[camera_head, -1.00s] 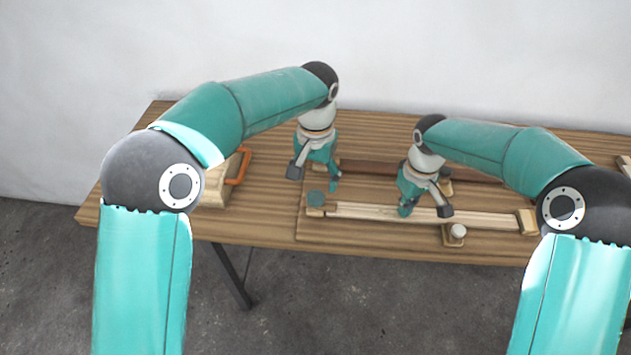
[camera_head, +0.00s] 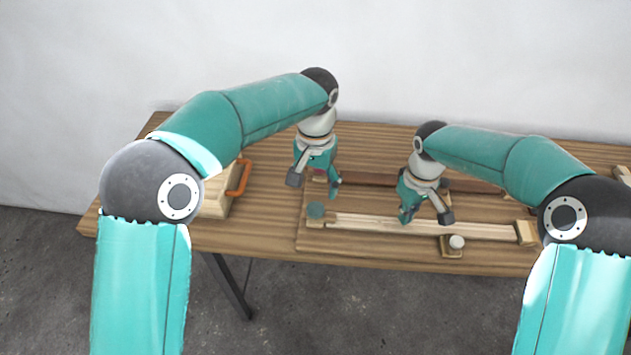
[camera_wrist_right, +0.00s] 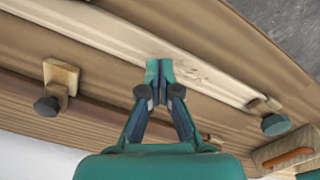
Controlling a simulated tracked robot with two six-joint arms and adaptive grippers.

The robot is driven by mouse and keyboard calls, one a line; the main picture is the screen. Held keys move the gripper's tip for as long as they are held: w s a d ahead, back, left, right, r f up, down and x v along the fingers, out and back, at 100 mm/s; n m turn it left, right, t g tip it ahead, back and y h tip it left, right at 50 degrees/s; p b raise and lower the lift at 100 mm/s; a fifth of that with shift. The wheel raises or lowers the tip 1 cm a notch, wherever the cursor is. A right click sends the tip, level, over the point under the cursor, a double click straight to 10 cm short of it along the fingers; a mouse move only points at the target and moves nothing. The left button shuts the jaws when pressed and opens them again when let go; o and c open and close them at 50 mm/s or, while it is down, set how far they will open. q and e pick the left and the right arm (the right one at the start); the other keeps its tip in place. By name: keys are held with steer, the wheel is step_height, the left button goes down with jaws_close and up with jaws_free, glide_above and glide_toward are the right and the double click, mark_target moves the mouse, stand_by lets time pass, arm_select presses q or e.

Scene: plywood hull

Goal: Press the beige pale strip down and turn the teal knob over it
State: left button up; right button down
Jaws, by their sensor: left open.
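The beige pale strip (camera_head: 480,229) lies lengthwise along the front of a wooden board. The teal knob (camera_head: 315,210) sits by a small wooden block at the strip's left end; the right wrist view also shows the knob (camera_wrist_right: 275,124). My right gripper (camera_head: 406,218) points down at the strip left of its middle. In the right wrist view its fingertips (camera_wrist_right: 159,70) are together over the strip, with nothing seen between them; I cannot tell whether they touch it. My left gripper (camera_head: 330,188) is open, behind the teal knob and apart from it.
A brown strip (camera_head: 375,179) runs behind the pale one, partly hidden by my grippers. A pale knob (camera_head: 457,242) on a block stands in front. A dark knob (camera_wrist_right: 46,106) is behind. A wooden box with an orange handle (camera_head: 238,178) stands left.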

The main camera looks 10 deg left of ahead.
steer(key=shift+r+p, duration=1.8)
steer(key=shift+r, duration=0.9)
step_height(320, 180, up, 5)
steer(key=p, duration=0.3)
steer(key=shift+p, duration=0.35)
